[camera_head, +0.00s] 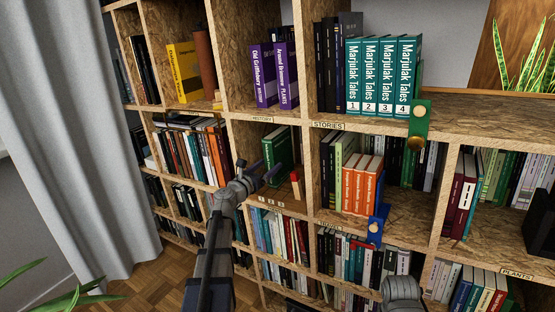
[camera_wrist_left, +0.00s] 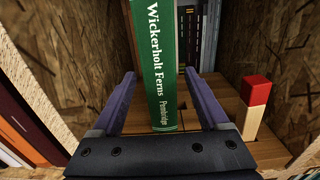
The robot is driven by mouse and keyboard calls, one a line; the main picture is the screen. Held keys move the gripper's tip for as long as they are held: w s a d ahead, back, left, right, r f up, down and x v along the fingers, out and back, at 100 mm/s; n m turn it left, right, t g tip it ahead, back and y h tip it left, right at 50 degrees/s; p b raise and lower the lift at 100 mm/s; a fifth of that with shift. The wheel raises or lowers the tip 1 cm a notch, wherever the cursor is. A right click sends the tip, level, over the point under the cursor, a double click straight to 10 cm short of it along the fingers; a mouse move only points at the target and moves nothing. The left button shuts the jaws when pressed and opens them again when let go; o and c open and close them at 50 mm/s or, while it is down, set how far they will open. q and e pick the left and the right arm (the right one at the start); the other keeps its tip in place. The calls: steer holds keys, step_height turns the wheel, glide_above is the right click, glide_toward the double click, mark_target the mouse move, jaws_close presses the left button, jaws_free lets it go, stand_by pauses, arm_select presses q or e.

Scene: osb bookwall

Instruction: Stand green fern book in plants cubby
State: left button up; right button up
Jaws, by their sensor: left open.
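The green fern book, with "Wickerholt Ferns" on its spine, stands upright in a cubby below the HISTORY label. It shows in the head view (camera_head: 279,152) and in the left wrist view (camera_wrist_left: 160,60). My left gripper (camera_head: 262,172) is at the front of that cubby. In the left wrist view its open fingers (camera_wrist_left: 160,98) lie on either side of the spine's lower part, with gaps visible. The PLANTS label (camera_head: 517,273) is on a shelf edge at lower right; the cubby above it (camera_head: 482,246) holds several books. My right gripper does not show.
A red-topped wooden block (camera_head: 296,185) stands right of the green book, near the gripper. OSB dividers (camera_wrist_left: 92,62) close in both sides. A green tag (camera_head: 419,122) and a blue tag (camera_head: 376,226) hang from shelf edges. A black box (camera_head: 540,222) stands at far right.

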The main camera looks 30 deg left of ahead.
arm_select(q)
steer(key=shift+w+d, duration=0.1)
steer(key=shift+w, duration=0.9)
jaws_close()
stand_by(0.4)
steer(key=shift+s, duration=0.2)
steer(key=shift+s, duration=1.45)
steer(key=shift+o, duration=0.6)
jaws_free()
